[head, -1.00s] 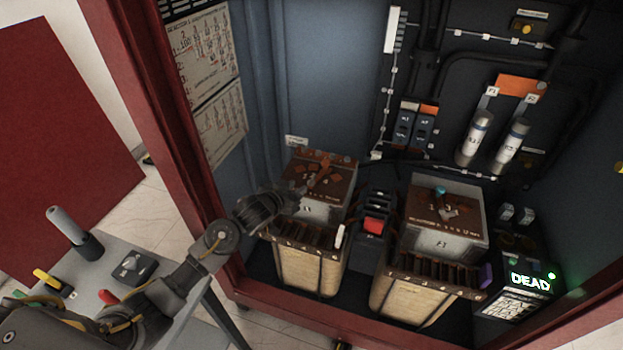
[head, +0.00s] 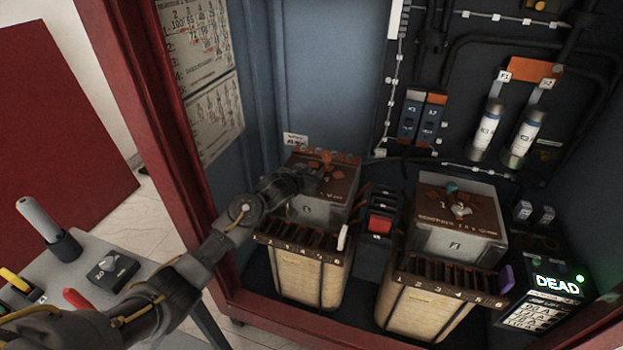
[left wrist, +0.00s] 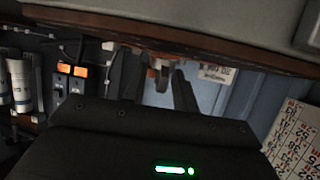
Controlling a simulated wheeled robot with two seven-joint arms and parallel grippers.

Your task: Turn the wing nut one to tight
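The left transformer (head: 322,209) stands inside the cabinet with a brown top plate. Small copper-coloured fittings (head: 326,158) sit on that plate; I cannot tell which one is wing nut one. My left gripper (head: 312,180) reaches in from the left, low over the plate's left side. In the left wrist view, its two dark fingers (left wrist: 150,80) stand apart, with a copper-coloured piece (left wrist: 158,64) showing in or beyond the gap. I cannot tell whether the fingers touch it. My right gripper is out of view.
A second transformer (head: 463,242) stands to the right, with a red switch (head: 380,223) between the two. A meter reading DEAD (head: 553,290) is at the far right. The red cabinet frame (head: 185,160) lies close to my left arm. A grey side table (head: 90,290) holds tools.

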